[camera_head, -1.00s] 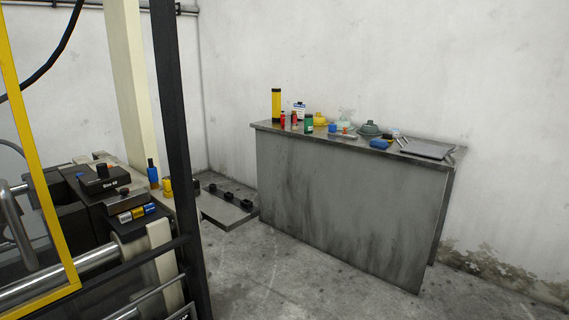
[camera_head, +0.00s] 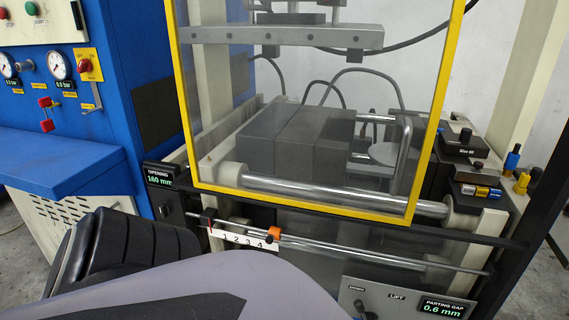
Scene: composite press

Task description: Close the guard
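The guard is a clear panel in a yellow frame (camera_head: 310,208) and stands across the front of the press. Its lower edge passes in front of the upper steel rod, and grey blocks (camera_head: 300,140) show through it. A bent grey bar (camera_head: 403,155), which looks like a handle, shows near its right side; I cannot tell whether it is fixed to the panel. The guard's top is cut off by the picture edge. Neither gripper is in view; a grey and black part of my own body fills the lower left.
A blue control cabinet (camera_head: 150,60) with gauges stands at left. Below the guard are a thin rod (camera_head: 370,253), a numbered scale (camera_head: 240,238) with an orange marker (camera_head: 273,232), and displays reading 160 mm (camera_head: 160,178) and 0.6 mm (camera_head: 442,308). Small coloured parts (camera_head: 480,191) sit at right.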

